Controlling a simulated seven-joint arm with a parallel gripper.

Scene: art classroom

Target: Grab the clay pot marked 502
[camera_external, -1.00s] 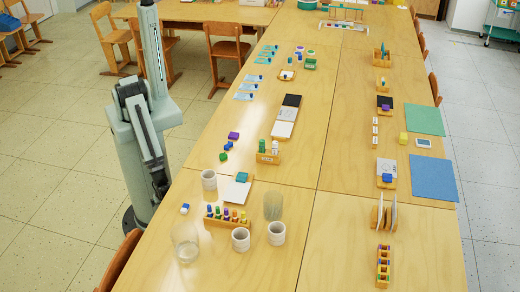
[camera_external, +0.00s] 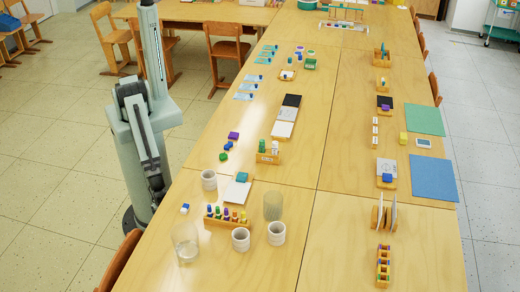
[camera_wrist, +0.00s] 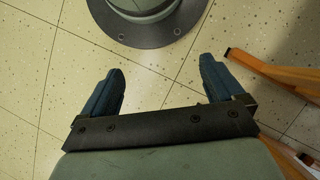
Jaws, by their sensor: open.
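Three pale grey-white cup-like pots stand on the near left part of the table: one at the left edge (camera_external: 209,181), one near the front (camera_external: 240,240), and one to its right (camera_external: 276,234). No number can be read on any of them, so I cannot tell which is marked 502. My gripper (camera_wrist: 158,88) is open and empty in the wrist view, its two dark blue fingers wide apart over the floor. In the external view my arm is folded down beside the table's left edge, away from the pots.
A clear glass (camera_external: 186,245) and a tinted glass (camera_external: 273,205) stand near the pots. A wooden rack of coloured pegs (camera_external: 227,218) sits between them, with a white board (camera_external: 236,193) behind. In the wrist view, orange wooden legs (camera_wrist: 270,68) are at the right.

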